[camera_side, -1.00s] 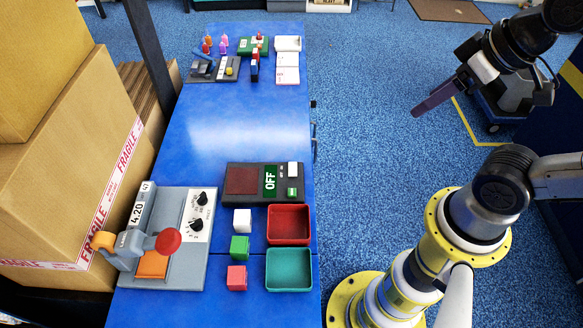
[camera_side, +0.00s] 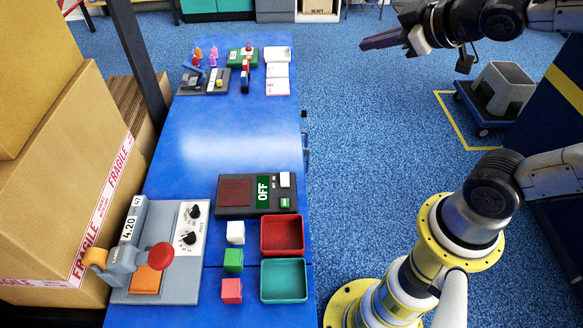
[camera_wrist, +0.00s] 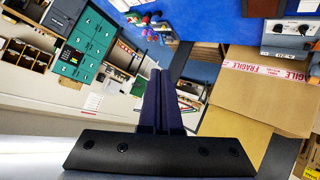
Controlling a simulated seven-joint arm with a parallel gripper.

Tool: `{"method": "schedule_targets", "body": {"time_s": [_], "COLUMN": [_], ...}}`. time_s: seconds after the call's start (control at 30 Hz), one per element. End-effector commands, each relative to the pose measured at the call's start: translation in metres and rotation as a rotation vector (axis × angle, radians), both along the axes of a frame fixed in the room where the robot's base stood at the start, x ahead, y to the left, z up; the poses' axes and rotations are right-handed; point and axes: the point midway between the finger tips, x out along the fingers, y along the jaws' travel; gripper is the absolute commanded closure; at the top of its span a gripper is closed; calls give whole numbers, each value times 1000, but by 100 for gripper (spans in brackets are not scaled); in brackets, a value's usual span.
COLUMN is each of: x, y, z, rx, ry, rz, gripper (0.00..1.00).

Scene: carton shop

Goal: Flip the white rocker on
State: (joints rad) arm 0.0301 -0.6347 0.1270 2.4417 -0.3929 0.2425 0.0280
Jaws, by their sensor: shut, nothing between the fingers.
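The white rocker (camera_side: 285,180) sits at the right end of a black panel (camera_side: 228,210) on the blue bench. Beside it on the panel a display (camera_side: 263,189) reads OFF. A small green button (camera_side: 285,203) is below the rocker. My gripper (camera_side: 364,44) is high at the upper right in the side view, over the floor side of the bench and well away from the panel. Its dark fingers are together and empty. They also show shut in the wrist view (camera_wrist: 158,74), where I cannot make out the rocker.
A grey machine with a red-knobbed lever (camera_side: 159,256) stands at the bench's left. White, green (camera_side: 233,260) and pink cubes lie near a red tray (camera_side: 301,236) and a teal tray (camera_side: 308,281). Cartons (camera_side: 60,190) stack at left. The bench middle is clear.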

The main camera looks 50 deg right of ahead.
Motion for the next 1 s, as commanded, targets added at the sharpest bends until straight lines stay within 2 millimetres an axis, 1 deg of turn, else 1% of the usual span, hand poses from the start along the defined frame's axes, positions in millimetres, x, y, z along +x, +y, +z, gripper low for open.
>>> {"method": "schedule_targets", "body": {"time_s": [0.03,0.1,0.17,0.23,0.27,0.37,0.4,0.47,0.5,0.57,0.6,0.7,0.8,0.83,0.9,1.0], "x": [15,35,51,67,73,88,91,91,90,85,80,68,58,56,53,52], "y": [0,4,8,16,19,34,40,49,54,61,63,64,60,59,56,53], "z": [-5,-11,-20,-34,-42,-76,-93,-119,-136,-161,-176,-209,-233,-237,-245,-248], "rx": [-37,-83,-114,-142,-148,-147,-134,-103,-77,-35,-6,54,93,102,117,123], "ry": [-12,-38,-50,-57,-57,-40,-26,-2,17,49,72,137,196,207,227,233], "rz": [35,99,160,241,277,406,461,538,580,633,658,687,677,670,659,647], "gripper": [100,100,100,100,100,100,100,100,100,100,100,100,100,100,100,100]}}
